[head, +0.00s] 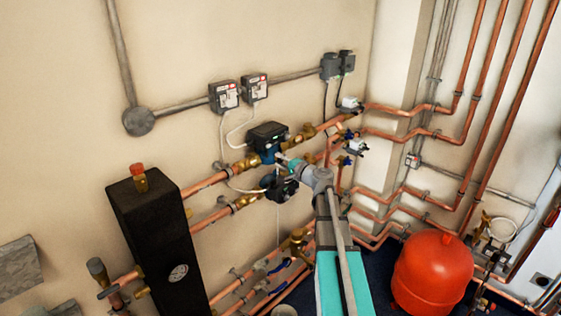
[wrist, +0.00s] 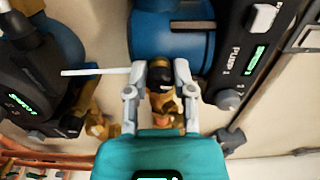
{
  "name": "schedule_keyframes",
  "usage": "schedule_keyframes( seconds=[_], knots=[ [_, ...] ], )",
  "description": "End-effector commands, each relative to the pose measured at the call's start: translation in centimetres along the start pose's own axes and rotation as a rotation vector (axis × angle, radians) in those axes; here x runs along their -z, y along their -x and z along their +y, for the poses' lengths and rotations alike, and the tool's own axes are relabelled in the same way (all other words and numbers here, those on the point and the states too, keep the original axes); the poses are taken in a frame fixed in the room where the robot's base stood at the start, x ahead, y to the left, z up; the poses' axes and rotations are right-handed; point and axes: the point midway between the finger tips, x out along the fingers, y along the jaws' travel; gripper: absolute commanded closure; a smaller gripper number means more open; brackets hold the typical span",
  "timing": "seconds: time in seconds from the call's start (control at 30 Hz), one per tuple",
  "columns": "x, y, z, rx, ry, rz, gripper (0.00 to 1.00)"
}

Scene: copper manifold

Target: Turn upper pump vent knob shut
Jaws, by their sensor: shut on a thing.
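The upper pump (head: 267,143) has a blue body and a black control head, on the upper copper pipe. In the wrist view its blue body (wrist: 165,35) is at the top, and its black head (wrist: 250,60), marked PUMP 1, is at the right. A small black and brass vent knob (wrist: 160,77) sits below the blue body. My gripper (wrist: 160,75) is shut on this knob, one finger on each side. In the head view my gripper (head: 284,161) reaches the pump's front, but the knob itself is hidden.
A lower pump (head: 283,189) sits just beneath; it also shows at the left of the wrist view (wrist: 40,70). A thin white rod (wrist: 95,71) extends left from beside my left finger. A black cabinet (head: 150,235) stands left, a red tank (head: 437,270) right.

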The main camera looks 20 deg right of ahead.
Motion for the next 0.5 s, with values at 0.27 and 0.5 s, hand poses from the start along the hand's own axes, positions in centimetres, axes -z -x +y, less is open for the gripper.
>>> schedule_keyframes(
  seconds=[0.27, 0.5],
  knots=[
    [-0.03, 0.0, 0.05, -0.001, 0.169, -0.001, 1.0],
    [-0.03, 0.01, 0.06, -0.001, 0.229, -0.001, 1.0]
  ],
)
